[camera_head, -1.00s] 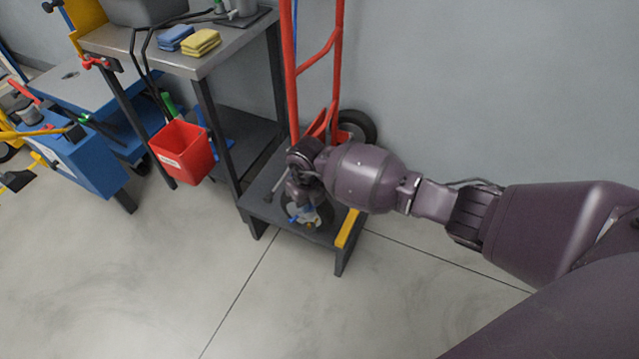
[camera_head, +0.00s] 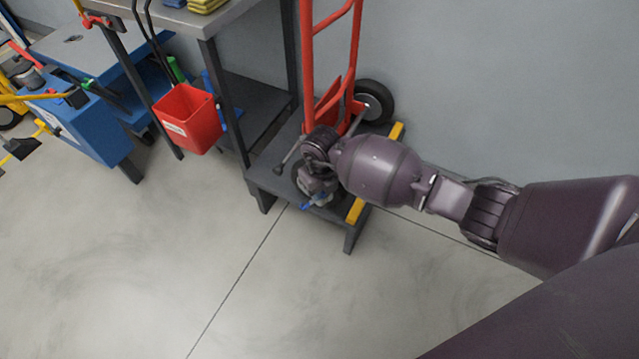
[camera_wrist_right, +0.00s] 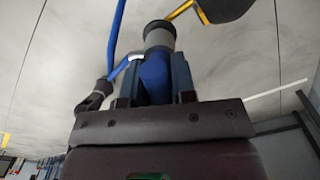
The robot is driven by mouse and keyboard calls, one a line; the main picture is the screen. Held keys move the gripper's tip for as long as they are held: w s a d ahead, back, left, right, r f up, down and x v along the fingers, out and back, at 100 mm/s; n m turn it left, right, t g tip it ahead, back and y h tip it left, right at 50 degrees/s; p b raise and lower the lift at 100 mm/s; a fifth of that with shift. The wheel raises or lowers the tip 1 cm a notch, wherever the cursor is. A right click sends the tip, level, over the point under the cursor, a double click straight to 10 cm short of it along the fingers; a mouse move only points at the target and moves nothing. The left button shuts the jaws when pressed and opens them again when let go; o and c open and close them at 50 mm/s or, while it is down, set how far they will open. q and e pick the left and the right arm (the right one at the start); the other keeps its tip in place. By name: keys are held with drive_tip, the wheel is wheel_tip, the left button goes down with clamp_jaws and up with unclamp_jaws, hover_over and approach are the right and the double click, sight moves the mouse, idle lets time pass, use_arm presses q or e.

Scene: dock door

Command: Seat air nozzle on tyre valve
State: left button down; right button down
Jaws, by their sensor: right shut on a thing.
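My right gripper (camera_wrist_right: 155,85) is shut on the air nozzle (camera_wrist_right: 155,72), a blue body with a grey cylindrical head pointing up in the right wrist view. A blue hose (camera_wrist_right: 115,45) runs beside it. A thin brass-yellow stem (camera_wrist_right: 180,10), seemingly the tyre valve, shows just beyond the grey head, next to a dark rounded part (camera_wrist_right: 225,8). I cannot tell whether nozzle and stem touch. In the head view my right gripper (camera_head: 318,190) is over the low platform, largely hiding a dark wheel (camera_head: 297,176). My left gripper is not in view.
A red hand truck (camera_head: 307,70) with a black wheel (camera_head: 373,102) stands at the wall by the low dark platform (camera_head: 275,187) with yellow edges. Left are a metal table (camera_head: 200,22), a red bin (camera_head: 188,120) and a blue cabinet (camera_head: 88,135). The front floor is clear.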

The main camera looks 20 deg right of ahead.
drive_tip(key=shift+r, duration=0.1)
idle(0.6)
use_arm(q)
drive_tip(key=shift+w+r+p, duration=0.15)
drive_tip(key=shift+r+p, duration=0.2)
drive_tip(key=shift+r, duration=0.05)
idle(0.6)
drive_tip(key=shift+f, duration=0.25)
use_arm(e)
drive_tip(key=shift+f, duration=0.45)
drive_tip(key=c, duration=1.2)
unclamp_jaws()
